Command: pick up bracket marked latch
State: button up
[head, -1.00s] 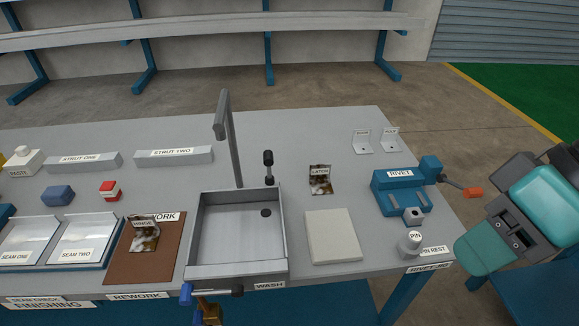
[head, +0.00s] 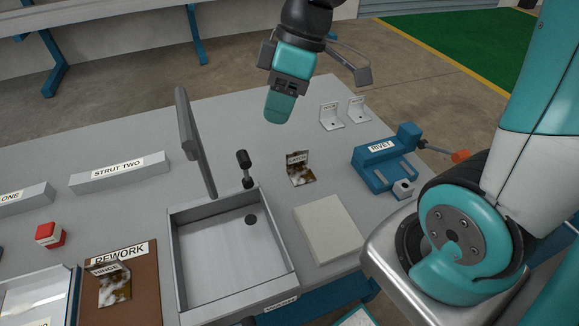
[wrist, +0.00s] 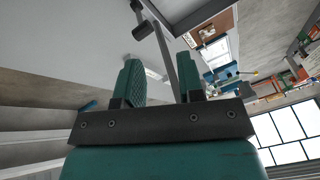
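The bracket marked latch (head: 299,170) is a small L-shaped piece with a brown-stained, mottled surface. In the head view it sits on the grey bench, right of the sink and behind a pale flat block. My gripper (head: 280,106) hangs above the bench, behind and slightly left of the bracket in the picture, apart from it. In the wrist view my gripper's two teal fingers (wrist: 160,82) stand apart with nothing held between them. The bracket is not visible in the wrist view.
The sink (head: 176,270) with its tall faucet (head: 190,130) and a dark-headed tap (head: 245,165) stands left of the bracket. A pale block (head: 328,228) lies in front.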

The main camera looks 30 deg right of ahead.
jog(key=w+d+f+n, duration=0.2)
jog(key=w+d+f, duration=0.2)
jog(key=d, duration=0.4)
jog(key=w+d+f+n, duration=0.3)
jog(key=w+d+f, duration=0.2)
jog(key=d, duration=0.2)
send_near(294, 167)
jog(key=shift+w+a+f, duration=0.35)
jog(key=shift+a+f, duration=0.15)
jog(key=shift+a, duration=0.1)
jog(key=shift+t, duration=0.3)
jog(key=shift+s+p+x, duration=0.15)
jog(key=shift+p+x, duration=0.15)
jog(key=shift+x, duration=1.2)
jog(key=shift+s+p+x, duration=0.2)
jog(key=shift+p+x, duration=0.05)
jog(key=shift+x, duration=1.3)
grip_shut()
